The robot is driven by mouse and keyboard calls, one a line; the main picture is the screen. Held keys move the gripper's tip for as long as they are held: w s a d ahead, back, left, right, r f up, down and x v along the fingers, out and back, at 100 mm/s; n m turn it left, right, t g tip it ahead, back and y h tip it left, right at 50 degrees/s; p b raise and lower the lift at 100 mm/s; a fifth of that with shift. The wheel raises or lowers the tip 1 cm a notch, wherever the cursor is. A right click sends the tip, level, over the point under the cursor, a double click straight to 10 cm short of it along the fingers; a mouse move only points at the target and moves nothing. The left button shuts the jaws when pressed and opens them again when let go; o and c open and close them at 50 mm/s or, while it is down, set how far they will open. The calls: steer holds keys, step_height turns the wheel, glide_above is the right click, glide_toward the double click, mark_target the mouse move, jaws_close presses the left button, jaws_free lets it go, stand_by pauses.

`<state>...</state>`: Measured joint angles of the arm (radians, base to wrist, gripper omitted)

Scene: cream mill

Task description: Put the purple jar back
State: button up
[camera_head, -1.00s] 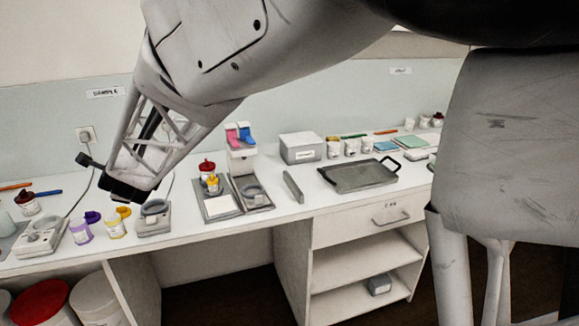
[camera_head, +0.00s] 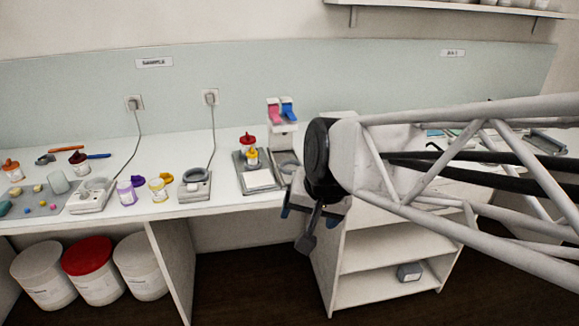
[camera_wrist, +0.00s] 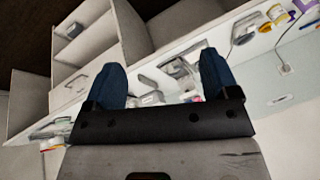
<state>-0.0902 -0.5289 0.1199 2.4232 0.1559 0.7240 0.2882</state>
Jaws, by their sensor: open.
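The purple jar (camera_head: 127,194) stands on the left part of the white bench in the head view, with a purple lid (camera_head: 138,181) beside it. It also shows small at the upper right of the wrist view (camera_wrist: 280,15). Just right of it stands a yellow jar (camera_head: 158,190) with a yellow lid by it. My gripper (camera_head: 310,212) is at the bench's front edge, well right of the jar and apart from it. In the wrist view its two blue fingers (camera_wrist: 161,78) are spread with nothing between them.
Small grey devices (camera_head: 92,195) (camera_head: 195,184) flank the two jars. A grey tray (camera_head: 239,167) with red- and yellow-topped jars stands near my gripper. Several large tubs (camera_head: 96,287) stand under the bench. My arm hides much of the right bench.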

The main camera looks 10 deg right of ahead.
steer(key=s+d+f+n+g+h, duration=0.1)
steer(key=s+d+f+n+g, duration=0.1)
steer(key=s+d, duration=0.3)
steer(key=s+n, duration=0.1)
steer(key=s, duration=0.3)
steer(key=shift+s+d+h, duration=0.3)
steer(key=shift+d+h, duration=0.1)
